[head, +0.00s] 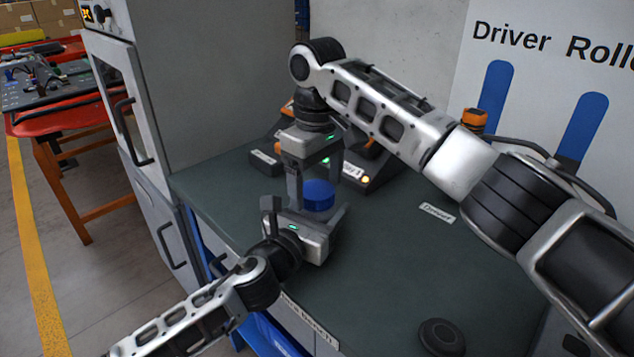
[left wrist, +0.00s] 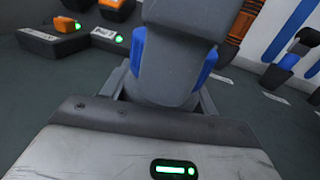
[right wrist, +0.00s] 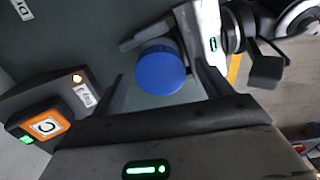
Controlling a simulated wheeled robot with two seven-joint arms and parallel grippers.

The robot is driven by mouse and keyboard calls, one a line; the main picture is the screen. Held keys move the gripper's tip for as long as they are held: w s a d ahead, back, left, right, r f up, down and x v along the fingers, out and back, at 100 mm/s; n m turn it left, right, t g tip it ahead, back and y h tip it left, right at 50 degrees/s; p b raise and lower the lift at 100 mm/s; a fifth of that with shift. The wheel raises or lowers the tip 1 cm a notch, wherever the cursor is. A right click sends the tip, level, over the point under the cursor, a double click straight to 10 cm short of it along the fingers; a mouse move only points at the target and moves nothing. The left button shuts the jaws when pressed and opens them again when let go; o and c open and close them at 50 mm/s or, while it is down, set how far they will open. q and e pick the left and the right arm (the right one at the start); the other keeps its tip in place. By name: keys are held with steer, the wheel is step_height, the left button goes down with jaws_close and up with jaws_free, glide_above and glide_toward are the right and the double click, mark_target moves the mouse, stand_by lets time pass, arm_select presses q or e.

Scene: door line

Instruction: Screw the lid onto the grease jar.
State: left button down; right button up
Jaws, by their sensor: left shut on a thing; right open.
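A round blue lid (head: 318,195) with a flat top shows between my two grippers, above the green bench top. In the right wrist view the lid (right wrist: 160,70) lies between my right fingers. My right gripper (head: 316,182) points down from above, open, one finger on each side of the lid. My left gripper (head: 307,215) comes in low from the front, shut on the grease jar under the lid. The jar body is mostly hidden by the lid and fingers. In the left wrist view a grey shape with blue at both sides (left wrist: 205,68) fills the middle. I cannot tell how tightly the lid sits.
Dark boxes with lights (head: 365,178) stand behind the grippers. A grey cabinet (head: 215,80) stands at the left, and a panel with blue strips (head: 495,95) at the back.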

step_height(320, 180, up, 12)
steer(key=shift+f, duration=0.2)
arm_select(q)
steer(key=shift+c, duration=1.6)
jaws_free()
steer(key=v, duration=1.6)
steer(key=shift+b, duration=0.3)
arm_select(e)
steer(key=shift+f, duration=0.3)
